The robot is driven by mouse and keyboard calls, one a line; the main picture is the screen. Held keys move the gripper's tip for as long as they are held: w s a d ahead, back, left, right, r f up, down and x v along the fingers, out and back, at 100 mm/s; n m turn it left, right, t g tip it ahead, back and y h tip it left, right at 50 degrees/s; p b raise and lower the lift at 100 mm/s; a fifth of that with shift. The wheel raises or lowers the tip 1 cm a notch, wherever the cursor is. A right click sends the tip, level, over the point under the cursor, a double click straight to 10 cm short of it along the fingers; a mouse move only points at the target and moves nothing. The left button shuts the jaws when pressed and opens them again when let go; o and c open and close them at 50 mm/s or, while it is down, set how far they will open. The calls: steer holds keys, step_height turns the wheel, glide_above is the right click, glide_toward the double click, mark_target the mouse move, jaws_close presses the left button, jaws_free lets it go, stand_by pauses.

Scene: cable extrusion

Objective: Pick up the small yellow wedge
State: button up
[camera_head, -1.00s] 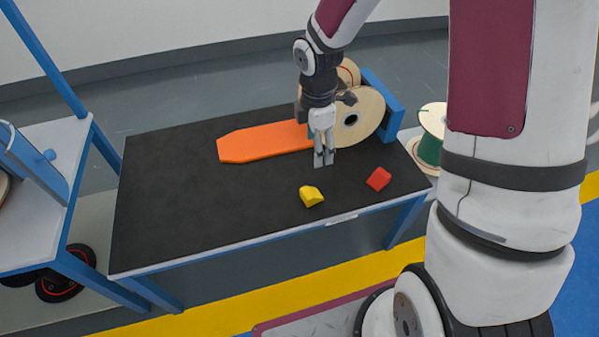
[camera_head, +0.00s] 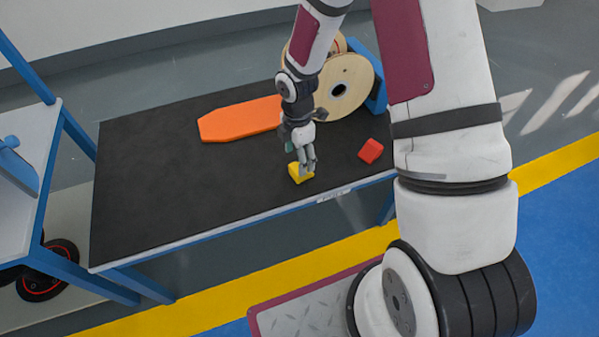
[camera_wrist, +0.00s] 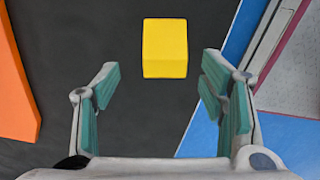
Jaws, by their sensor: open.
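The small yellow wedge (camera_head: 298,174) lies on the black top of the table (camera_head: 150,190), near its front edge. It also shows in the wrist view (camera_wrist: 165,47), ahead of the fingers and roughly centred between them. My gripper (camera_head: 307,168) is above the wedge and partly covers it in the head view. In the wrist view my gripper (camera_wrist: 160,95) has its two green-padded fingers wide apart with nothing between them. I cannot tell the exact height of the fingertips over the wedge.
A red block (camera_head: 371,150) lies to the right of the wedge. An orange board (camera_head: 240,119) lies behind, beside a wooden cable spool (camera_head: 345,85) and a blue stand (camera_head: 375,100). The left part of the tabletop is clear.

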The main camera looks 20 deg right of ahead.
mark_target(293, 168)
steer(key=f+b, duration=0.1)
steer(key=f, duration=0.1)
steer(key=f+b, duration=0.1)
steer(key=f, duration=0.2)
steer(key=shift+s+d+f, duration=0.1)
steer(key=shift+s+d, duration=0.1)
steer(key=shift+c, duration=0.2)
steer(key=c, duration=1.2)
